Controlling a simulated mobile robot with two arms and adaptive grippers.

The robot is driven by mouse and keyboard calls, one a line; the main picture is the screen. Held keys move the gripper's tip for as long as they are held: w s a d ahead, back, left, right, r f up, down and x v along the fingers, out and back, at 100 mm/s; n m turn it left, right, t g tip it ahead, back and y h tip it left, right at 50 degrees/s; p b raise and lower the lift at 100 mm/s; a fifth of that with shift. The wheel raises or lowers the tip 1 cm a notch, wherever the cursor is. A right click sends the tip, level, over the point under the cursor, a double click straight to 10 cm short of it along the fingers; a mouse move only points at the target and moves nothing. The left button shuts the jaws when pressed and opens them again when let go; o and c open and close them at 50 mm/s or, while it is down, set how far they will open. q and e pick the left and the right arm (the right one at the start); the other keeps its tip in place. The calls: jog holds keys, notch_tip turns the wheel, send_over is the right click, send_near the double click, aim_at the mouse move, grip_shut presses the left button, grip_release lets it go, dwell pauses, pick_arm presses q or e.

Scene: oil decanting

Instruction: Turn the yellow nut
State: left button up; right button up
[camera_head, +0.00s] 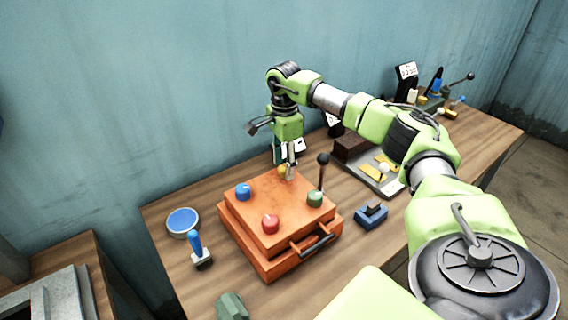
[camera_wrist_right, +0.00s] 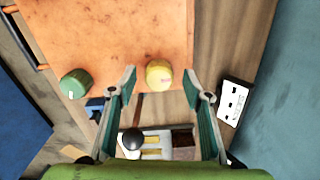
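The yellow nut (camera_head: 282,171) sits at the far corner of the orange box (camera_head: 258,235), partly hidden by my right gripper (camera_head: 289,168). The right gripper points down at the nut from above. In the right wrist view the yellow nut (camera_wrist_right: 159,73) lies between the two spread fingertips, with a gap on each side. The gripper is open and holds nothing. I cannot tell exactly how far the tips are above the box top. My left gripper is not in view.
Blue (camera_head: 243,192), red (camera_head: 270,223) and green (camera_head: 315,199) knobs share the box top. A black-knobbed lever (camera_head: 322,170) stands close beside the right gripper. A blue dish (camera_head: 182,222), a blue-handled tool (camera_head: 198,250) and a metal tray (camera_head: 372,182) are around the box.

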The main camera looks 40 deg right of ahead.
aim_at(284, 167)
jog(key=shift+r, duration=0.1)
notch_tip(284, 167, up, 12)
dwell(0.5)
dwell(0.5)
